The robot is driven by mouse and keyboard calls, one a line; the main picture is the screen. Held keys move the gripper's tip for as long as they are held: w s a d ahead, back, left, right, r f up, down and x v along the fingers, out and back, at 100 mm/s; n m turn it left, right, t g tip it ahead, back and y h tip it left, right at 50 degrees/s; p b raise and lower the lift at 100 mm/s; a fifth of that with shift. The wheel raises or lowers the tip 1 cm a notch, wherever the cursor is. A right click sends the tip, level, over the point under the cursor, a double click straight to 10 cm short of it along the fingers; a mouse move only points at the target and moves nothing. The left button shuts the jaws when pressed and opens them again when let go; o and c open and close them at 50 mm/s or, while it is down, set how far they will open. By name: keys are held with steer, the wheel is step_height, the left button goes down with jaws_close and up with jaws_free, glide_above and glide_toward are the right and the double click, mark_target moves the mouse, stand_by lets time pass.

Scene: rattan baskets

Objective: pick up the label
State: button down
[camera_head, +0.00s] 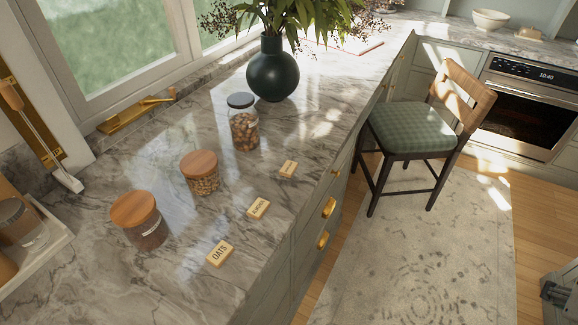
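Three small wooden labels lie flat on the grey marble counter (200,290), in a row near its right edge. The nearest label (220,253) reads "OATS". The middle label (259,208) and the farthest label (288,168) carry dark print too small to read surely. A grey mechanical part (560,294), which looks like part of my gripper, shows at the lower right edge of the view. It is cut off by the frame, over the floor side and far from the labels. Its fingers cannot be made out.
Left of the labels stand two wood-lidded jars (147,232) (203,182) and a taller dark-lidded jar (244,130). A dark vase (273,72) with leaves stands farther back. A chair (412,130) stands right of the counter. The counter around the labels is clear.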

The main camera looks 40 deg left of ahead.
steer(key=c, duration=0.8)
jaws_free()
steer(key=shift+a, duration=0.1)
